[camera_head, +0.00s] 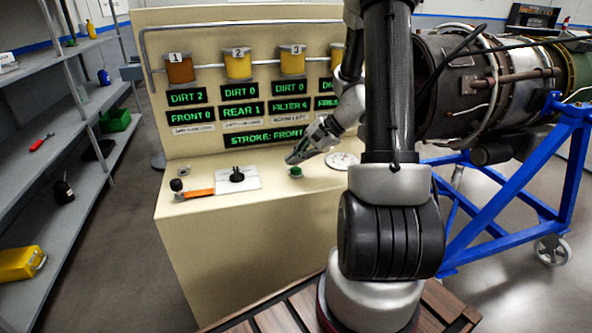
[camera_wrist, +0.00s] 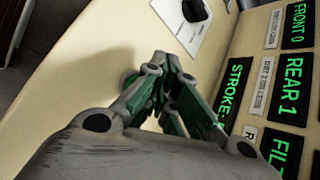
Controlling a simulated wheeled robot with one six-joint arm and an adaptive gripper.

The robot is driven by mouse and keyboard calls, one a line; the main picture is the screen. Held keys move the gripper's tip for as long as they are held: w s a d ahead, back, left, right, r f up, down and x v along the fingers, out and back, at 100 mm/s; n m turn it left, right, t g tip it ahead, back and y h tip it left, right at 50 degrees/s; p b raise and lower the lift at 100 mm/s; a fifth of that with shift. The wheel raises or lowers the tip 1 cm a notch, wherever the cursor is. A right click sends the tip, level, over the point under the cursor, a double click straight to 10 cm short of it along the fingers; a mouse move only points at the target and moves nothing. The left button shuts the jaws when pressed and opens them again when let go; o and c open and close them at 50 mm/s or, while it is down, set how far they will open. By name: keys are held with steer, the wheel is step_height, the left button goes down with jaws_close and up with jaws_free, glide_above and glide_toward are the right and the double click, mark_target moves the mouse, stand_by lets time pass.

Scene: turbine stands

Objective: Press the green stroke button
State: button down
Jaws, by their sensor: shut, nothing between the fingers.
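The green stroke button (camera_head: 296,172) stands on the flat top of the beige console (camera_head: 255,235), below the "STROKE: FRONT" display (camera_head: 262,138). My gripper (camera_head: 291,160) is shut and empty, its tips pointing down just above the button. In the wrist view the shut fingers (camera_wrist: 167,62) fill the middle, and a green rounded edge of the button (camera_wrist: 127,78) shows beside the left finger, partly hidden. I cannot tell whether the tips touch it.
A black knob on a white plate (camera_head: 238,178) and an orange-handled lever (camera_head: 196,193) lie left on the console. A round white gauge (camera_head: 342,161) stands right. Numbered amber jars line the back panel. A blue turbine stand (camera_head: 510,210) is at right, grey shelves at left.

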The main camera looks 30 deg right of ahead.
mark_target(296, 171)
steer(key=shift+f, duration=0.1)
stand_by(0.3)
steer(key=shift+f, duration=0.35)
steer(key=shift+f, duration=0.45)
stand_by(0.6)
steer(key=shift+r, duration=0.9)
steer(key=shift+r, duration=2.5)
